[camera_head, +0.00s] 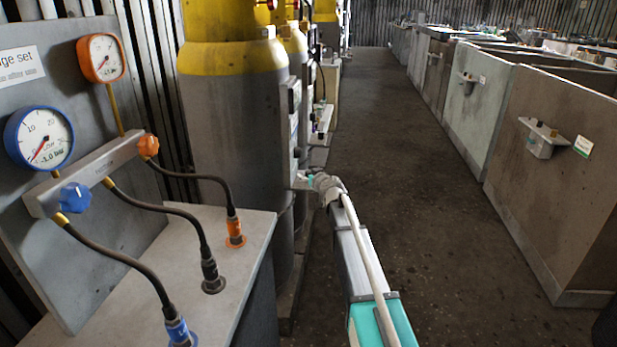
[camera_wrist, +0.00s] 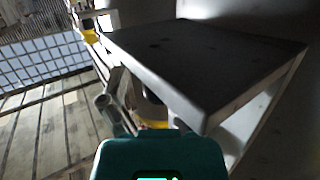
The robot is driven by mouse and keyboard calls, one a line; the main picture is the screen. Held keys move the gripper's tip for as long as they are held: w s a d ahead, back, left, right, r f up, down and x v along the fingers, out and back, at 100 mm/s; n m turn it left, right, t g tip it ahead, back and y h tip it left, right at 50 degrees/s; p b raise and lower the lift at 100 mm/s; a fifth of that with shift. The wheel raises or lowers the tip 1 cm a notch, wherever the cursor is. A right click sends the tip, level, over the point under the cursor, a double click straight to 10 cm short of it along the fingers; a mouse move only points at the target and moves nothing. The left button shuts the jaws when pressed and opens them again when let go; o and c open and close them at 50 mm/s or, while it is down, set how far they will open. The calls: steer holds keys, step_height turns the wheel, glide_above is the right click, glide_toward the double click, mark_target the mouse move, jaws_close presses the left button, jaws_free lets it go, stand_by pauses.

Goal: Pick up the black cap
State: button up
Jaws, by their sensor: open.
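I cannot make out a separate black cap for certain in either view. A black hose fitting (camera_head: 212,275) stands on the grey bench top at the left, between an orange fitting (camera_head: 235,232) and a blue fitting (camera_head: 178,332). My gripper (camera_head: 303,182) is at the far end of my arm, beside the grey cylinder's lower right side. It is small there and partly lost against the background, open, with nothing seen in it. In the wrist view, a dark flat slab (camera_wrist: 205,65) fills the upper middle, beyond the teal housing of my wrist.
A grey bench (camera_head: 245,235) with a gauge panel (camera_head: 60,260) stands at the left. A yellow-topped grey cylinder (camera_head: 235,130) stands behind it. Concrete-like partitions (camera_head: 560,150) line the right, one with a small shelf (camera_head: 540,140). The floor aisle (camera_head: 400,130) between is clear.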

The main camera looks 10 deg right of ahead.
stand_by(0.4)
steer(key=c, duration=1.1)
steer(key=shift+c, duration=0.2)
steer(key=shift+r, duration=0.25)
step_height(320, 180, up, 2)
steer(key=p, duration=0.2)
steer(key=shift+r+p, duration=0.1)
steer(key=shift+p, duration=0.25)
steer(key=s+d+r+p, duration=0.4)
steer(key=s+r+p, duration=0.6)
steer(key=s, duration=0.3)
steer(key=shift+s+d+r, duration=0.15)
steer(key=shift+s+r, duration=0.05)
steer(key=shift+s, duration=0.1)
